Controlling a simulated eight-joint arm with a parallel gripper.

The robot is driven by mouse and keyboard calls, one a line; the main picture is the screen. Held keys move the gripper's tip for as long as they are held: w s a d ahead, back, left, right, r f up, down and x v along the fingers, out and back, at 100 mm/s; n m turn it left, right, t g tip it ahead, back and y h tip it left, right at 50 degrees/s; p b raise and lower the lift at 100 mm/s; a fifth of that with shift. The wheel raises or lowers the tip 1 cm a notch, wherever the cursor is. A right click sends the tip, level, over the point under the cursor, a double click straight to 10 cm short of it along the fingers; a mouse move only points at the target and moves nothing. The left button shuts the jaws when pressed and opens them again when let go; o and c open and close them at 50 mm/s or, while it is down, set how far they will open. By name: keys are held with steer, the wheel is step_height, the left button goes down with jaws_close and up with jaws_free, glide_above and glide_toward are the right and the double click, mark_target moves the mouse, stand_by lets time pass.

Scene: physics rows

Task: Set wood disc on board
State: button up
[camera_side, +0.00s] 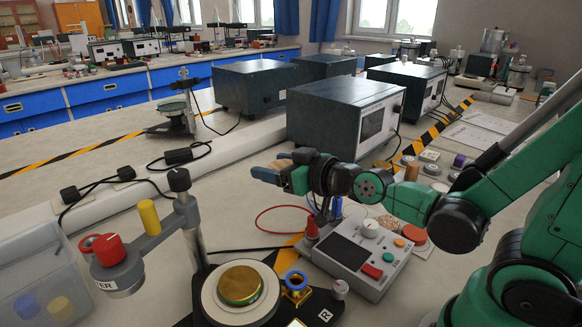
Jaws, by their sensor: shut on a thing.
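My gripper (276,176) is at the middle of the view, pointing left, with its fingers shut on a tan wood disc (282,165). The disc is partly hidden by the fingers and is held above the bench in front of a dark instrument box. I cannot tell for sure which thing is the board. Flat pale sheets (482,136) lie on the bench at the right, behind my arm.
A grey control box (350,252) with buttons stands below my gripper. A round stand with a gold disc (239,285) and a post with a red knob (108,250) are at the front. Dark instrument boxes (338,122) stand behind. Cables cross the bench.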

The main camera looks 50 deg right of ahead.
steer(key=a+f+n+g+y, duration=0.1)
steer(key=a+f+n+y, duration=0.1)
steer(key=a+n+y, duration=0.25)
step_height(320, 180, up, 14)
steer(key=n+g+y, duration=1)
steer(key=n+g, duration=0.5)
steer(key=g, duration=0.3)
glide_above(230, 292)
steer(key=shift+r, duration=0.15)
step_height(230, 292, down, 20)
steer(key=shift+r, duration=0.15)
steer(key=o, duration=1.4)
steer(key=shift+c, duration=0.2)
